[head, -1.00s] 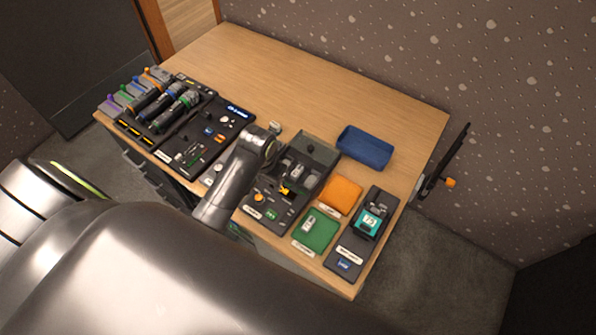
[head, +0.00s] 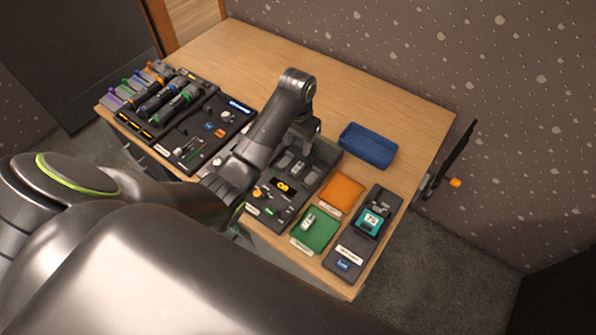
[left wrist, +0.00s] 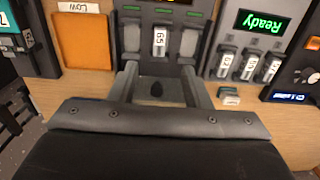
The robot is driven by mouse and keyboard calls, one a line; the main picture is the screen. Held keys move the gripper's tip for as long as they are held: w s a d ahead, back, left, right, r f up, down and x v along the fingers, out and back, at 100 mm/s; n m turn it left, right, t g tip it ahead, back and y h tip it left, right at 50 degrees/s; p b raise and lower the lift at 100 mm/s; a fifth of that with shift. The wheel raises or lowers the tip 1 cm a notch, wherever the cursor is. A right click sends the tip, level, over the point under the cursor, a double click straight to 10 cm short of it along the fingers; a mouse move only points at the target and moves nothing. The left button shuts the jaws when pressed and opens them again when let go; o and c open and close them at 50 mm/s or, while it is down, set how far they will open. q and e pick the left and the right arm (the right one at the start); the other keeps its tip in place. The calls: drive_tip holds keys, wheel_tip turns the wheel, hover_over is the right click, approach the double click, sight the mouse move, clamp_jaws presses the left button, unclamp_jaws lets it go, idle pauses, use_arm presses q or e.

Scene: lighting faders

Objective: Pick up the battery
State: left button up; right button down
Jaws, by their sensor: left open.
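A battery labelled 65 (left wrist: 161,40) stands in the middle slot of the dark charger dock in the left wrist view. Empty-looking pale slots flank it. In the head view the dock (head: 329,163) is partly covered by my arm, with grey battery-like blocks in it. My left gripper (head: 303,136) is over the dock's back end. Another small pale battery (head: 308,221) lies on the green pad. My right gripper does not show.
An orange tray (head: 341,192), a blue bin (head: 367,145) and a teal-screen device (head: 372,220) sit right of the dock. A small block (left wrist: 229,97) lies on the table beside the gripper. The back of the table is clear.

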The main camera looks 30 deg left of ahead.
use_arm(q)
drive_tip(key=shift+f+p, duration=0.55)
drive_tip(key=shift+f, duration=4.65)
clamp_jaws()
drive_tip(key=shift+r, duration=0.15)
wheel_tip(320, 180, up, 10)
drive_tip(key=f, duration=0.1)
wheel_tip(320, 180, up, 5)
drive_tip(key=p, duration=0.5)
hover_over(298, 167)
drive_tip(key=shift+f, duration=0.1)
